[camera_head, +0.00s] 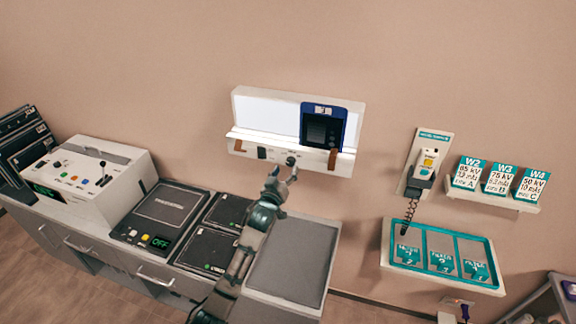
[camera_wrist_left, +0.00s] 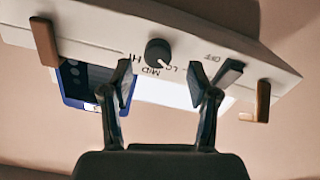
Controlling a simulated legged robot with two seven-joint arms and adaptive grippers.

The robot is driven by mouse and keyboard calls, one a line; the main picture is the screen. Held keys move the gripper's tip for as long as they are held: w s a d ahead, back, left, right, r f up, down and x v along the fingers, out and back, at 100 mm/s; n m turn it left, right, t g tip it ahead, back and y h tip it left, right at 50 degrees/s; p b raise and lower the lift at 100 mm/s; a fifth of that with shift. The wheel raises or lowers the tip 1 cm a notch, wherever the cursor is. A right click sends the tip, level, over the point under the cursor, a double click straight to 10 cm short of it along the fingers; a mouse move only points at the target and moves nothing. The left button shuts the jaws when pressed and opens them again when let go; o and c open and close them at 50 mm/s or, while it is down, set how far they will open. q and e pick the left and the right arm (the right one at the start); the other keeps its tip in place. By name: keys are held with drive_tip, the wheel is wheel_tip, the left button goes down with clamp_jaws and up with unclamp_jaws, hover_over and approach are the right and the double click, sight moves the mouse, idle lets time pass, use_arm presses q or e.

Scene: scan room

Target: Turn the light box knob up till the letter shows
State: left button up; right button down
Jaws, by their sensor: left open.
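The white light box (camera_head: 250,148) is on the wall with its panel lit. Its black knob (camera_head: 291,161) sits on the front lower strip. In the left wrist view the knob (camera_wrist_left: 158,52) shows a pale pointer line, with LO, MID and HI marks around it and a dark switch (camera_wrist_left: 229,72) beside it. A dark film with a blue frame (camera_head: 322,128) stands at the right of the panel; no letter can be made out on it. My left gripper (camera_head: 283,172) is open just below the knob, its fingers (camera_wrist_left: 162,80) apart on either side of it. My right gripper is not in view.
A counter below holds a control console (camera_head: 85,168), dark plates (camera_head: 165,212) and a grey top (camera_head: 290,262). On the right wall are a handset (camera_head: 427,165) on a coiled cord, a card shelf (camera_head: 495,196) and a teal tray (camera_head: 441,238).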

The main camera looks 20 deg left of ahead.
sight(290, 164)
use_arm(q)
drive_tip(key=shift+w, duration=1.25)
drive_tip(key=shift+w+d, duration=0.25)
drive_tip(key=shift+w, duration=0.2)
clamp_jaws()
